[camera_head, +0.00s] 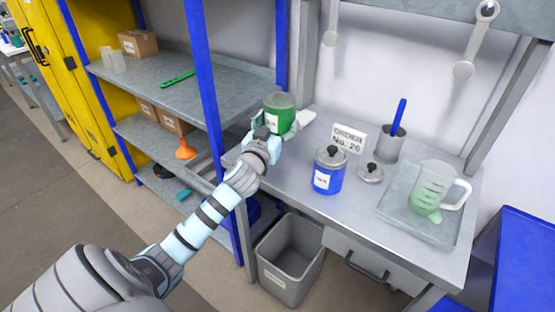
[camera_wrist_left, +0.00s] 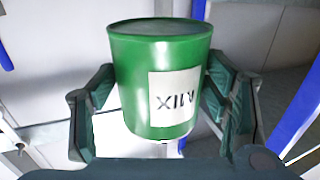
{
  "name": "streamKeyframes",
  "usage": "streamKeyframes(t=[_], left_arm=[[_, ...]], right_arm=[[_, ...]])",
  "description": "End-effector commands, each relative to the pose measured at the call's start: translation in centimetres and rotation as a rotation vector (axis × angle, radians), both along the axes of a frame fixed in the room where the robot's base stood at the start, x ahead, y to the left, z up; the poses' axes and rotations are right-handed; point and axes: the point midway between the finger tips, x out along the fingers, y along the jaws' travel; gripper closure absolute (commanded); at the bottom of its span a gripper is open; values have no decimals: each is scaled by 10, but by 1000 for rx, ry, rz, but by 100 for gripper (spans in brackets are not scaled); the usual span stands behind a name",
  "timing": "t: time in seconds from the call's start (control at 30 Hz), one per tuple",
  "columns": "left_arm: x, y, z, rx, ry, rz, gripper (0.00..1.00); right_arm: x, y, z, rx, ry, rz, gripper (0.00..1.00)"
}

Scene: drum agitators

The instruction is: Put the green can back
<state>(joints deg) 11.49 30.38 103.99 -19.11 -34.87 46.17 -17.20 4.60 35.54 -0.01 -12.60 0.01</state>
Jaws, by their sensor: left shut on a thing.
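The green can (camera_head: 279,112) has a white label and is upright in the head view, at the left end of the workbench. My left gripper (camera_head: 272,128) is shut on it. In the left wrist view the green can (camera_wrist_left: 160,75) sits between the two fingers of my left gripper (camera_wrist_left: 160,112), its label reading upside down. I cannot tell whether the can touches the bench top or is held above it. My right gripper is not in view.
A blue can (camera_head: 328,171), a loose lid (camera_head: 370,173), an order sign (camera_head: 348,138), a grey cup (camera_head: 388,145) and a tray (camera_head: 447,232) with a jug (camera_head: 432,190) stand on the bench. A shelf unit (camera_head: 170,86) is at left. A bin (camera_head: 290,262) stands below.

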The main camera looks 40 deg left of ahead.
Motion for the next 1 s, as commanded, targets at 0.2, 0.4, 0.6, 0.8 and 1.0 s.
streamKeyframes(t=[0.2,0.4,0.6,0.8,1.0], left_arm=[[0,-1,-58,2,-3,-2,82],[0,-1,-93,0,-1,-1,82],[0,-1,-105,2,-3,-3,82],[0,-1,-105,2,-3,-3,82],[0,-1,-106,0,-1,-2,11]], right_arm=[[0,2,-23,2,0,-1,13],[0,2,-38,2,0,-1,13],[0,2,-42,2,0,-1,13],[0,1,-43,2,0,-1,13],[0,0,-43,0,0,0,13]])
